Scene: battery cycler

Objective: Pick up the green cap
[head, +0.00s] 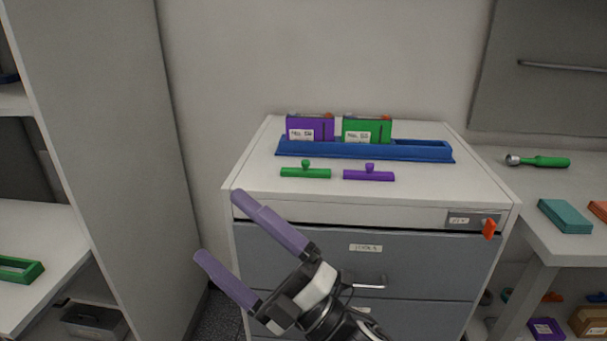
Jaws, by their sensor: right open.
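The green cap (306,172) is a short bar with a round knob on top. It lies on the white cabinet top (260,170), in front of the blue tray. A purple cap (369,174) of the same shape lies just right of it. My right gripper (216,225) shows its two purple fingers spread wide with nothing between them. It is in front of the cabinet's left front corner, lower left of the green cap and apart from it. My left gripper is not in view.
The blue tray (425,152) holds a purple block (311,127) and a green block (367,130) behind the caps. A tall grey panel (120,120) stands at left. The cabinet top's front strip is clear.

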